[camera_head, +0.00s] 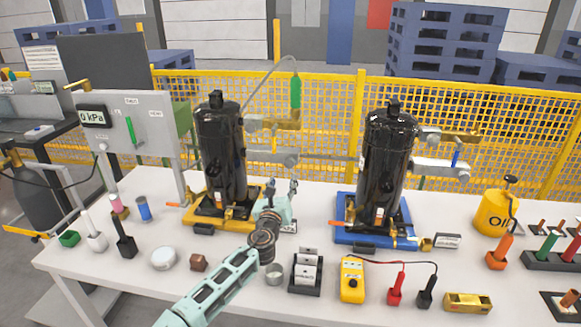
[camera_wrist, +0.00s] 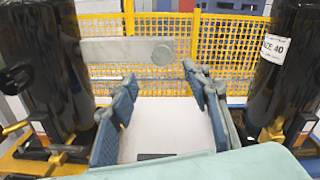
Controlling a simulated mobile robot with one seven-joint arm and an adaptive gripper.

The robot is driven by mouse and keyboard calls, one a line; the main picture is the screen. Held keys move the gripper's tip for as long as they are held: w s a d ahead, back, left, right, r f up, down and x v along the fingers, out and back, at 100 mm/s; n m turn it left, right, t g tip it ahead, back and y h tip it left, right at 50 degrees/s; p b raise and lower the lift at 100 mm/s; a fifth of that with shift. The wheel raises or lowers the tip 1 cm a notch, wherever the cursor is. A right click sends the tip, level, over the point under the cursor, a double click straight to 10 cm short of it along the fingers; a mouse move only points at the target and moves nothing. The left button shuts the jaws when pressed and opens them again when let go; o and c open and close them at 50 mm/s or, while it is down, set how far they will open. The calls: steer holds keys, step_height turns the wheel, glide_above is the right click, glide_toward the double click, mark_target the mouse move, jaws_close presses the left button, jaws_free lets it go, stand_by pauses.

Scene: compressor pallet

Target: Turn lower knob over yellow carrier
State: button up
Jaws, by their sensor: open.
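The left black compressor (camera_head: 222,150) stands on the yellow carrier (camera_head: 236,228). A grey bar sticks out from its right side with the lower knob (camera_head: 291,159) at its end. In the wrist view this knob (camera_wrist: 162,53) is a round grey disc, ahead of and slightly above my gripper's fingertips. My gripper (camera_head: 280,192) is beside the yellow carrier, below the knob. Its fingers (camera_wrist: 160,82) are wide apart with nothing between them, and they appear apart from the knob.
Another black compressor (camera_head: 385,160) stands on a blue carrier (camera_head: 350,232) to the right. A yellow mesh fence (camera_head: 330,110) runs behind the white table. A black card holder (camera_head: 307,275), a yellow meter (camera_head: 352,280) and a small metal cup (camera_head: 274,274) are near my arm.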

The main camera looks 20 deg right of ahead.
mark_target(289, 164)
steer(key=p+x, duration=0.1)
steer(key=x, duration=0.9)
steer(key=shift+w+d, duration=0.15)
steer(key=shift+d, duration=0.05)
steer(key=shift+c, duration=0.2)
steer(key=c, duration=1.1)
steer(key=shift+f+m, duration=0.1)
steer(key=shift+m, duration=0.2)
